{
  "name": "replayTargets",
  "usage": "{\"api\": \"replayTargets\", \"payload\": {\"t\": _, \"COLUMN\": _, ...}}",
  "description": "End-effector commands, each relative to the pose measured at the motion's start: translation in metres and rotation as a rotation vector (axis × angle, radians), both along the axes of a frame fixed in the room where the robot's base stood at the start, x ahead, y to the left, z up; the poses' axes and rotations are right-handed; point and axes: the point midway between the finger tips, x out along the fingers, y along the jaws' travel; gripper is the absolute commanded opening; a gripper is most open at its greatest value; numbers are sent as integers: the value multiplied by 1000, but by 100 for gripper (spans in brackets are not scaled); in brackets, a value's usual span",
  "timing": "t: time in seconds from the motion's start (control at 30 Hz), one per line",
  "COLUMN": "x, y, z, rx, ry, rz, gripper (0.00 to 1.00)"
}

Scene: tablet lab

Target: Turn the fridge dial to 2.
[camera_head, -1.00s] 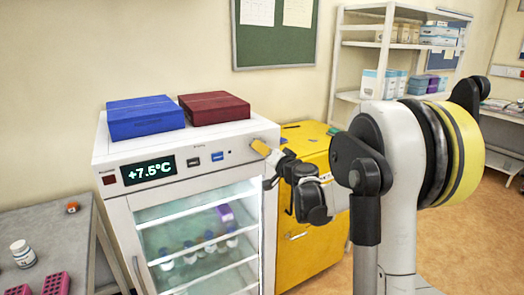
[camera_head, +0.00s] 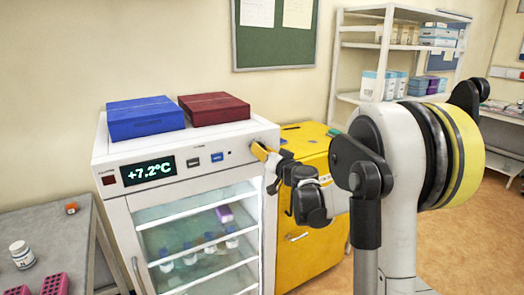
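The white fridge (camera_head: 127,158) stands left of centre with a glass door (camera_head: 195,232). Its display (camera_head: 148,171) reads +7.2°C in green. My gripper (camera_head: 259,150) is at the right end of the fridge's top front panel, its yellow fingers up against or very close to the panel. The dial is not visible; the fingers cover that part of the panel. I cannot tell whether the fingers are closed around it, nor read its setting.
A blue box (camera_head: 145,116) and a dark red box (camera_head: 214,107) lie on the fridge. A yellow cabinet (camera_head: 305,235) stands right of it, behind my arm. A grey table (camera_head: 50,235) is at left; a white shelf (camera_head: 385,45) stands at the back right.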

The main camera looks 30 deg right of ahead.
Motion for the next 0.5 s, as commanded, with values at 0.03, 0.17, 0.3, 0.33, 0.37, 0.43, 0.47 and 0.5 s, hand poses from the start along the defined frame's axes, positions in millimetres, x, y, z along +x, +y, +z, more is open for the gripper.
{"api": "replayTargets", "payload": {"t": 0.03, "x": 0, "y": 2, "z": -1, "rx": -2, "ry": 1, "rz": 4, "gripper": 0}}
{"api": "replayTargets", "payload": {"t": 0.17, "x": 0, "y": 2, "z": -1, "rx": -2, "ry": 1, "rz": 4, "gripper": 53}}
{"api": "replayTargets", "payload": {"t": 0.3, "x": 0, "y": 1, "z": 0, "rx": -1, "ry": 0, "rz": 2, "gripper": 54}}
{"api": "replayTargets", "payload": {"t": 0.33, "x": 0, "y": 1, "z": 0, "rx": -1, "ry": 0, "rz": 2, "gripper": 54}}
{"api": "replayTargets", "payload": {"t": 0.37, "x": 0, "y": 1, "z": 0, "rx": 0, "ry": 0, "rz": 1, "gripper": 54}}
{"api": "replayTargets", "payload": {"t": 0.43, "x": 0, "y": 1, "z": 0, "rx": 0, "ry": 0, "rz": 1, "gripper": 54}}
{"api": "replayTargets", "payload": {"t": 0.47, "x": 0, "y": 0, "z": 0, "rx": 0, "ry": 0, "rz": 1, "gripper": 54}}
{"api": "replayTargets", "payload": {"t": 0.5, "x": -2, "y": 0, "z": 0, "rx": 0, "ry": 0, "rz": 1, "gripper": 54}}
